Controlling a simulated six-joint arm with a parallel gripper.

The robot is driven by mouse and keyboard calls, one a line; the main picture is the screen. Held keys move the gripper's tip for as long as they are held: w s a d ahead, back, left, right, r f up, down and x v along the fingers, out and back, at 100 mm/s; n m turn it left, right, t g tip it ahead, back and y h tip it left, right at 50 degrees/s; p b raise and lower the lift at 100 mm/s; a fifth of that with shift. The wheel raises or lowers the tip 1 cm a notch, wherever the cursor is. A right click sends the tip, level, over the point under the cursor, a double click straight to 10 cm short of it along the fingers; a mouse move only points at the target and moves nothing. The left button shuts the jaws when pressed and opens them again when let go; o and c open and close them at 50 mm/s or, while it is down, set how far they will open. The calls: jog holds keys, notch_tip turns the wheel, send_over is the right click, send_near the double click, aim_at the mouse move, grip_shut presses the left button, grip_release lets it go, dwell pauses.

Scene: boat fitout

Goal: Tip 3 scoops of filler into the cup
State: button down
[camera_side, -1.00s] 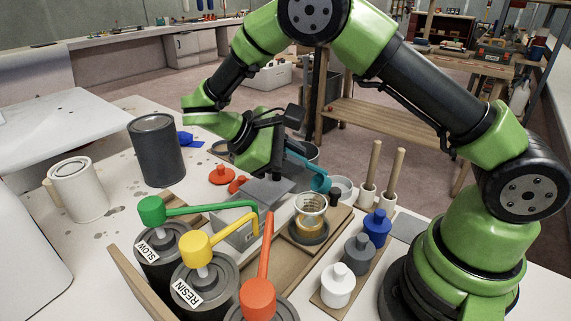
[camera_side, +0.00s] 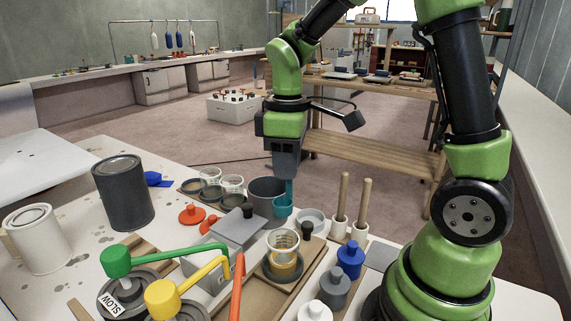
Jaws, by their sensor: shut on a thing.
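My gripper (camera_side: 286,172) points straight down and is shut on the handle of a teal scoop (camera_side: 283,207). The scoop's bowl hangs at the right rim of a grey tub (camera_side: 266,187); I cannot tell whether it touches it. What is in the scoop and the tub is hidden. The clear cup (camera_side: 284,240) stands upright in front of the scoop, with amber stuff in its lower part, on a dark round plate (camera_side: 268,277) in a wooden tray. My gripper is behind and above the cup, apart from it.
Green (camera_side: 118,260), yellow (camera_side: 162,298) and orange pump heads stand at the front left. Two upright wooden handles (camera_side: 343,195) and a white bowl (camera_side: 311,219) are right of the scoop. Blue (camera_side: 351,258), grey and white bottles stand right of the cup.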

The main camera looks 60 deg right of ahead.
dwell(0.5)
jog(key=w+a+f, duration=0.3)
jog(key=w+a, duration=0.5)
jog(key=w, duration=0.4)
jog(key=shift+s+a+f, duration=0.1)
jog(key=shift+s+f, duration=0.05)
jog(key=shift+f, duration=2.45)
jog(key=shift+s+a+f, duration=0.1)
jog(key=shift+f, duration=2.45)
notch_tip(320, 180, up, 8)
jog(key=shift+r, duration=0.25)
